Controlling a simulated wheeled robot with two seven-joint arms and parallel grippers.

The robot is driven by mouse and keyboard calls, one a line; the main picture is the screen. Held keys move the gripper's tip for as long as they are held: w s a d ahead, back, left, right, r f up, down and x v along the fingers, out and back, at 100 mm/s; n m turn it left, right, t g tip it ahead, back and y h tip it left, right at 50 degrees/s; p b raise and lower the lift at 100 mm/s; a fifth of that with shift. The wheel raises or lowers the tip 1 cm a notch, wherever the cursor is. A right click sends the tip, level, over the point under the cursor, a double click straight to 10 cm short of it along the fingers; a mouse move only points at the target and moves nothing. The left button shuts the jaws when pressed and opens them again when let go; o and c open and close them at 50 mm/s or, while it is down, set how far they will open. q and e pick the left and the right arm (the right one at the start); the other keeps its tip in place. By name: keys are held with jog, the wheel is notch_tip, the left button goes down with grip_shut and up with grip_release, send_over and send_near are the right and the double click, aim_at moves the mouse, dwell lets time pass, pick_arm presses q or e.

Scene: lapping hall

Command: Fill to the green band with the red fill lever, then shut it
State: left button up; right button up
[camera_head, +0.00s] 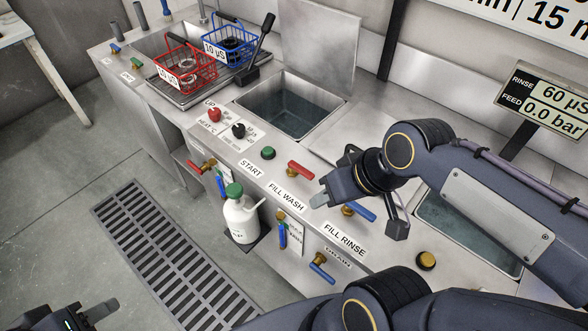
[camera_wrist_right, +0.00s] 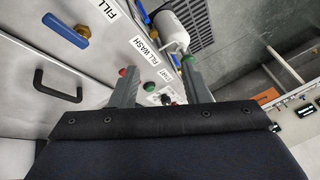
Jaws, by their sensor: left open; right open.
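The red fill lever (camera_head: 300,170) sits on the bench top behind the FILL WASH label (camera_head: 286,196). Its handle lies flat, across the picture. The wash tank (camera_head: 285,110) beside it holds dark liquid; I cannot make out a green band. My right gripper (camera_head: 325,188) is open and empty, just right of the lever and apart from it. In the right wrist view, a small red part of the lever (camera_wrist_right: 122,72) shows by one finger of the open right gripper (camera_wrist_right: 158,78). My left gripper (camera_head: 88,312) is open and empty over the floor at bottom left.
A blue lever (camera_head: 358,209) sits right of the red one, by FILL RINSE. A green START button (camera_head: 268,153) and red knob (camera_head: 214,115) are left. A white bottle (camera_head: 241,218) stands before the bench. Baskets (camera_head: 186,67) occupy the far end. The display (camera_head: 548,100) reads feed 0.0 bar.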

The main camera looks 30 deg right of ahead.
jog(key=w+d+f+n+g+h+b, duration=0.1)
jog(key=w+d+f+n+g, duration=0.1)
jog(key=w, duration=0.3)
jog(key=w+d+f+n+g+h+b, duration=0.1)
jog(key=w+d+b, duration=0.1)
jog(key=w, duration=0.3)
jog(key=n+g+h+b, duration=0.1)
jog(key=n+g+b, duration=0.1)
send_over(307, 172)
notch_tip(307, 172, down, 4)
jog(key=shift+a+f, duration=0.1)
jog(key=shift+f, duration=0.15)
jog(key=shift+w+f, duration=0.1)
jog(key=shift+f, duration=0.1)
notch_tip(307, 172, down, 8)
jog(key=shift+r, duration=0.25)
grip_shut()
